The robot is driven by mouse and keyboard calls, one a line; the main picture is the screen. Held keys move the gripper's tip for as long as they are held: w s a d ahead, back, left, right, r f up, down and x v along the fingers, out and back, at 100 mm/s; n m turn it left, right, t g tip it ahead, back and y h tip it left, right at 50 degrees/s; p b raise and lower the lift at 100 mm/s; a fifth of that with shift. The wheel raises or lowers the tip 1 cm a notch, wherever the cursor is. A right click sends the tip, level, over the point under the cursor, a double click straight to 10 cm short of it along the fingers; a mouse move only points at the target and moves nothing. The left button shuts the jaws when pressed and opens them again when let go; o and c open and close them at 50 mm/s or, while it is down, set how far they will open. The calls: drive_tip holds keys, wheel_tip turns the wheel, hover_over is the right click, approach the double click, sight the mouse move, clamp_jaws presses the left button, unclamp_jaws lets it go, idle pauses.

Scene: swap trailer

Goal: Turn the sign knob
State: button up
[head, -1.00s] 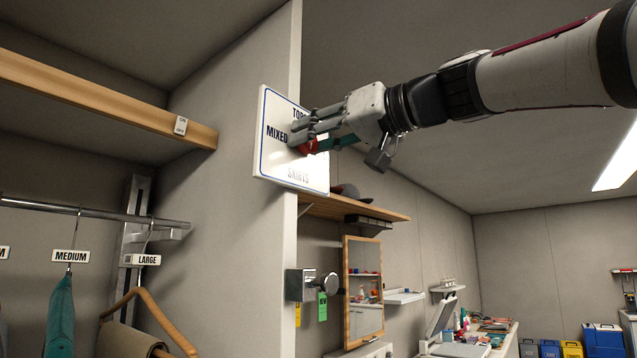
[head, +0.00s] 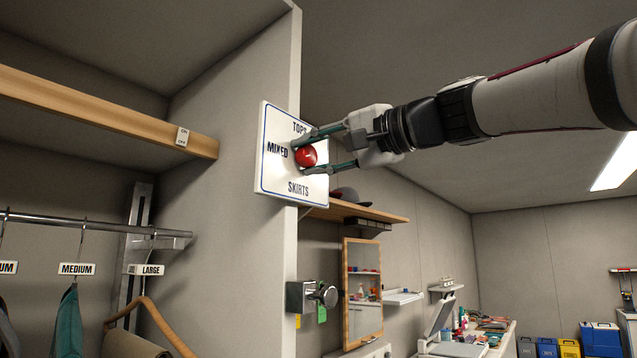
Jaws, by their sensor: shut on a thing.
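The white sign (head: 277,179) with a blue border is on the end of the wall panel. It reads TOPS at the top, MIXED at the left and SKIRTS at the bottom. The round red sign knob (head: 306,156) is near its middle, with a small pale mark on its face. My gripper (head: 310,155) reaches in from the right and is shut on the knob, one finger above it and one below. The fingers hide part of the sign's right side.
A wooden shelf edge (head: 95,110) with an ON/OFF tag and a clothes rail (head: 90,226) with hangers are at left. A metal knob fixture (head: 312,296) is below the sign. A mirror (head: 362,290) and a cap shelf (head: 350,211) are behind.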

drive_tip(key=m+p, duration=0.2)
drive_tip(key=m, duration=0.2)
drive_tip(key=shift+f+m, duration=0.1)
drive_tip(key=shift+m, duration=0.2)
idle(0.5)
drive_tip(key=o, duration=1.1)
drive_tip(key=shift+d, duration=0.1)
drive_tip(key=v, duration=1.2)
drive_tip(key=shift+f, duration=0.1)
